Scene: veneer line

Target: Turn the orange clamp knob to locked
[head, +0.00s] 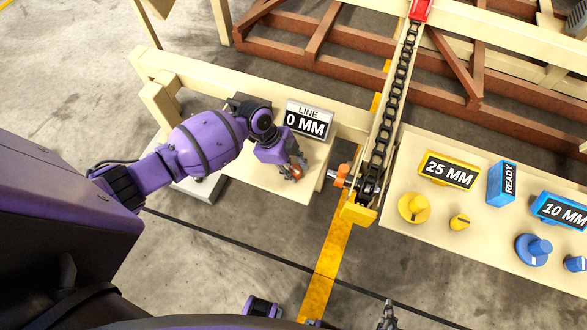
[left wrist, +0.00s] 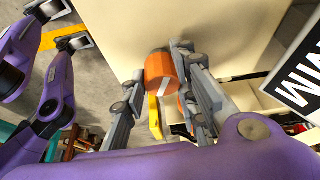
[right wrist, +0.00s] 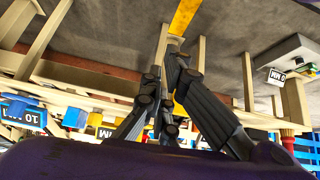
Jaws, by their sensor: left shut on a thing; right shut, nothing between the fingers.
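The orange clamp knob (left wrist: 160,68) stands on the cream panel below the "LINE 0 MM" sign (head: 306,121). In the head view only a bit of the orange knob (head: 297,172) shows under my left gripper (head: 292,171). In the left wrist view the fingers of my left gripper (left wrist: 158,75) are on both sides of the knob and shut on it. A pale mark and a yellow strip (left wrist: 154,118) show close by the knob; I cannot read its setting. My right gripper (head: 388,317) is shut and empty, low at the front, and shows in the right wrist view (right wrist: 167,75).
A second orange part (head: 340,176) sits at the near end of the chain rail (head: 390,95), right of my left gripper. The right-hand panel holds a yellow knob (head: 413,208), a blue knob (head: 533,249) and signs. Open floor lies in front.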

